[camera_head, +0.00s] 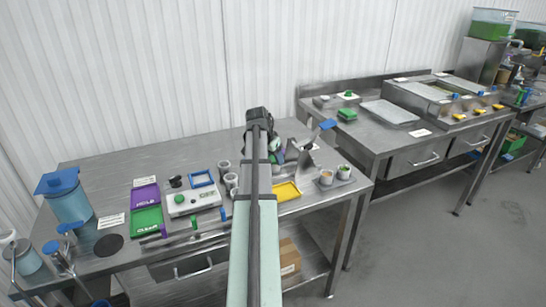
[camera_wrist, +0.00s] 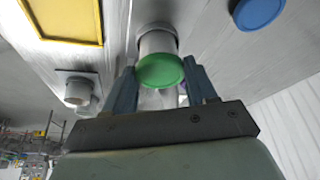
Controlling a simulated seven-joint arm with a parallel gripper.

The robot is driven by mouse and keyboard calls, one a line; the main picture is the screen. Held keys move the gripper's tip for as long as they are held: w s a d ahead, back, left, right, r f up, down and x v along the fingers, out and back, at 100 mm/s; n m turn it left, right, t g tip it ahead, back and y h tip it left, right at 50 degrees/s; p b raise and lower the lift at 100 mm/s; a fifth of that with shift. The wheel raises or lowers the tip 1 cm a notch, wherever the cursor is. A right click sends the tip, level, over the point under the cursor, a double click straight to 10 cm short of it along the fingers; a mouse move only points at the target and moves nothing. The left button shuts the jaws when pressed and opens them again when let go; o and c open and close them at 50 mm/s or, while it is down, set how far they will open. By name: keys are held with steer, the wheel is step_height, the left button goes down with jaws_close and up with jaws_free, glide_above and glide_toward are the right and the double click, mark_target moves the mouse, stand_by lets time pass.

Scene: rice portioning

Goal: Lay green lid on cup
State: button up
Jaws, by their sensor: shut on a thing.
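In the wrist view my gripper (camera_wrist: 161,80) is shut on the round green lid (camera_wrist: 160,70), which sits between its two grey-blue fingers. A pale grey cup (camera_wrist: 157,42) stands just beyond the lid, and the lid covers part of it in this view. I cannot tell whether lid and cup touch. A pale, translucent shape lies behind the lid and is hard to make out. In the head view my arm hides most of the gripper and this cup.
A yellow-framed tray (camera_wrist: 62,42) and another cup (camera_wrist: 78,91) on a dark base are nearby, with a blue disc (camera_wrist: 258,12) to the right.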

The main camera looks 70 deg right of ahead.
steer(key=shift+f, duration=0.1)
stand_by(0.3)
steer(key=o, duration=1.1)
steer(key=shift+o, duration=0.3)
steer(key=shift+o, duration=0.9)
steer(key=shift+r, duration=0.2)
steer(key=shift+r, duration=3.35)
